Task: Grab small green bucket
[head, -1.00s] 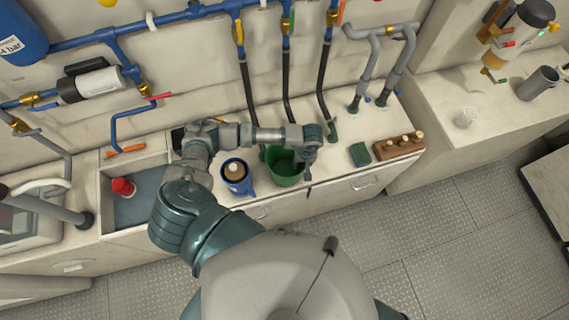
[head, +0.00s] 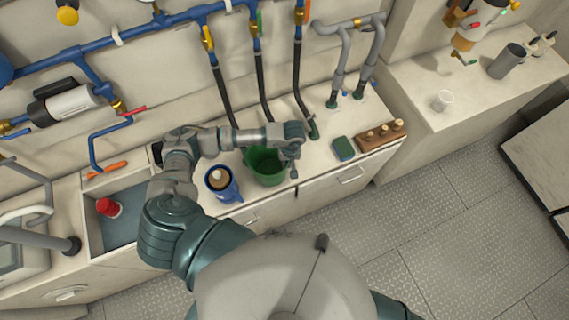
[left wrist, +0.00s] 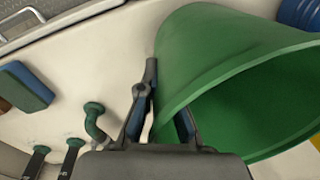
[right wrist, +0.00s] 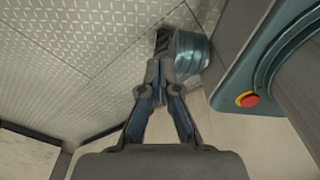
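The small green bucket (head: 266,167) stands on the white counter, right of the blue mug (head: 221,184). My left gripper (head: 293,166) is at the bucket's right rim. In the left wrist view the bucket (left wrist: 215,55) fills the right side. There my left gripper (left wrist: 162,100) straddles the bucket's wall, with one finger outside and the other inside the rim. The outer fingertip is against the wall and the inner tip is hidden behind it, so the gripper looks shut on the wall. My right gripper (right wrist: 156,85) is shut and empty above the floor.
A green-and-blue sponge (head: 343,148) and a wooden block with pegs (head: 381,136) lie right of the bucket. Black hoses (head: 262,90) hang behind it. A sink (head: 121,222) holding a red item (head: 108,207) is at left.

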